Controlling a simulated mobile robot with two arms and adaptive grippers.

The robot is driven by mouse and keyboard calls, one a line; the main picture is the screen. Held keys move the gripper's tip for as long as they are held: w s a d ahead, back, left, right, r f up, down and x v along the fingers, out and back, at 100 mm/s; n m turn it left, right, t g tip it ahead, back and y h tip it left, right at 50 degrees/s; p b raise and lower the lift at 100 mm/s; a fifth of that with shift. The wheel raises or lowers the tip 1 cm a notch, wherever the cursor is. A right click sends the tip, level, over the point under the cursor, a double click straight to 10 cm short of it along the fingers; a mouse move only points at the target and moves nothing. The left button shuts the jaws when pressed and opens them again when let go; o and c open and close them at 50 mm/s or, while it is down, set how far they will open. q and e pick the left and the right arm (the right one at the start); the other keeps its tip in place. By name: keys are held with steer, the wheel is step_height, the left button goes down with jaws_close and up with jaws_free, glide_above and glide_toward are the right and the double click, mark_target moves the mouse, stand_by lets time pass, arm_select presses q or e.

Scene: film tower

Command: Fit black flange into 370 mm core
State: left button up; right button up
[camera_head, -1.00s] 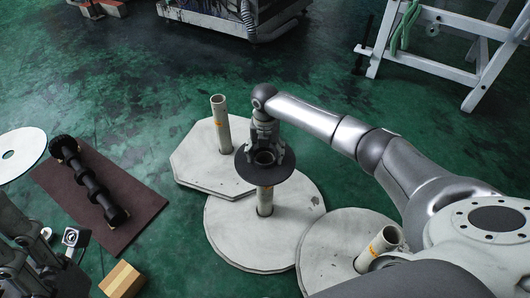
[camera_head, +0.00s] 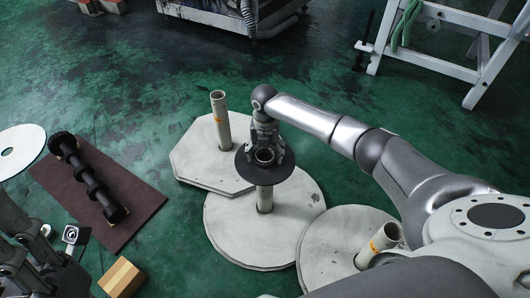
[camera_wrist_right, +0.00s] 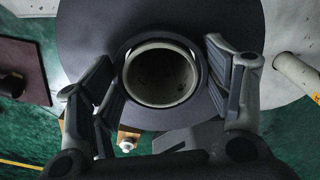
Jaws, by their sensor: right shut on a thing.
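The black flange (camera_head: 282,171) is a dark disc with a raised hub ring, and my right gripper (camera_head: 264,145) is shut on it. In the right wrist view the gripper's two fingers (camera_wrist_right: 165,95) lie on either side of the hub of the flange (camera_wrist_right: 85,30). A pale tube end (camera_wrist_right: 160,75) shows inside the hub ring. In the head view the pale core (camera_head: 265,200) stands upright below the disc, and its rim shows in the hub, so the flange appears around its top. My left gripper (camera_head: 45,240) is at lower left, its jaws unclear.
The core rises from a round grey board (camera_head: 250,238). Another core (camera_head: 220,118) stands behind left, and one (camera_head: 378,245) at right near my arm. A brown mat (camera_head: 140,190) holds a dark shaft (camera_head: 85,175). A cardboard box (camera_head: 122,277) sits at lower left.

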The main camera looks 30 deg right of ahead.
steer(key=shift+f, duration=0.3)
steer(key=o, duration=1.2)
step_height(320, 180, up, 12)
stand_by(0.3)
